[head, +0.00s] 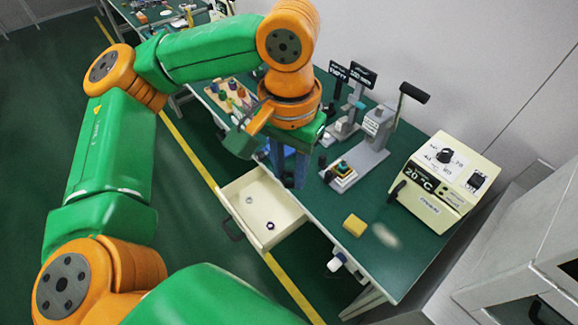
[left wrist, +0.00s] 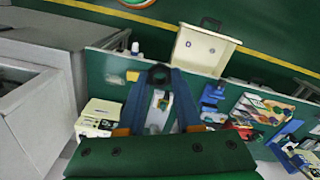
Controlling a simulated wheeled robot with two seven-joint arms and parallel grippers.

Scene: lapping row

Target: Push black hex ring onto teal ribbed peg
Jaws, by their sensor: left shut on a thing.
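The black hex ring (left wrist: 160,75) is between the blue fingertips of my left gripper (left wrist: 161,78) in the left wrist view, and the gripper is shut on it. In the head view the left gripper (head: 288,180) points down over the table's front edge, beside the open drawer; the ring cannot be made out there. A small light fixture with a teal and yellow piece (head: 342,170) sits at the foot of a grey lever press, to the right of the gripper. It also shows between the fingers in the left wrist view (left wrist: 163,101). Ribs on the teal part are too small to tell. My right gripper is not in view.
The open cream drawer (head: 262,205) holds two small rings. The grey press (head: 376,130) has a raised black handle. A yellow block (head: 354,225) and a cream 20 °C box (head: 444,185) stand to the right. A board of coloured pegs (head: 230,95) is further left.

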